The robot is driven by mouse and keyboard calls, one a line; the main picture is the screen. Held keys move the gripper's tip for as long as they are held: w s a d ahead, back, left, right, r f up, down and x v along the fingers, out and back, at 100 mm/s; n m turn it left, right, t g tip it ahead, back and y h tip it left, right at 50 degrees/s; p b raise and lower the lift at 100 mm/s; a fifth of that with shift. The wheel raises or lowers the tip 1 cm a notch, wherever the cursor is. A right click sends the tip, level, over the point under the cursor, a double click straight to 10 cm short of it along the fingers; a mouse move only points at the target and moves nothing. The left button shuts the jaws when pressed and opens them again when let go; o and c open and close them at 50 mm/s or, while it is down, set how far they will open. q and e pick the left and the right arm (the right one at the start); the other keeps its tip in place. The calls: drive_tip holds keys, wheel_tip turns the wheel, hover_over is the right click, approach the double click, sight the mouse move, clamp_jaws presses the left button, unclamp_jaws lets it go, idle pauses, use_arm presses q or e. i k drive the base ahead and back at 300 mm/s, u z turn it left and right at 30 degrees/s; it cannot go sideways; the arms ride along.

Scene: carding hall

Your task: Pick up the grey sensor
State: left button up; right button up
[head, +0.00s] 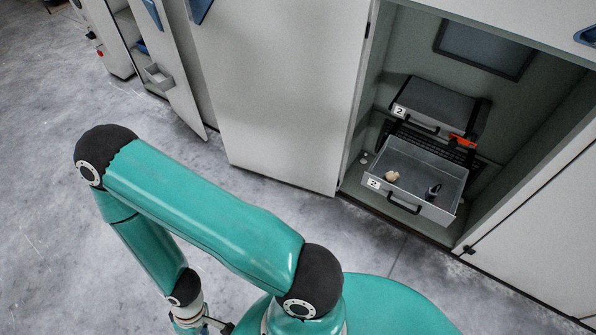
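A small dark grey object (433,191), which looks like the grey sensor, is in the right part of an open grey drawer (403,160). It is small in the view, so its exact shape is hard to tell. My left arm crosses the lower left of the head view, with its wrist at the bottom edge, well away from the drawer. The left gripper's fingers are cut off below the picture. My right gripper is not in view.
A beige lump (392,176) lies in the same drawer, left of the dark object. The drawer has a dark front handle (403,203) and stands in an open cabinet, below a closed grey case (433,103). An orange-red item (462,140) is behind it. A white door (275,90) stands left. The floor is clear.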

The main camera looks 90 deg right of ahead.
sight(431, 194)
drive_tip(key=u, duration=0.3)
drive_tip(key=i, duration=0.6)
drive_tip(key=z, duration=2.25)
drive_tip(key=i, duration=0.3)
drive_tip(key=z, duration=2)
drive_tip(key=k, duration=0.35)
drive_tip(key=z, duration=0.5)
drive_tip(key=i, duration=1.4)
drive_tip(key=u, duration=0.45)
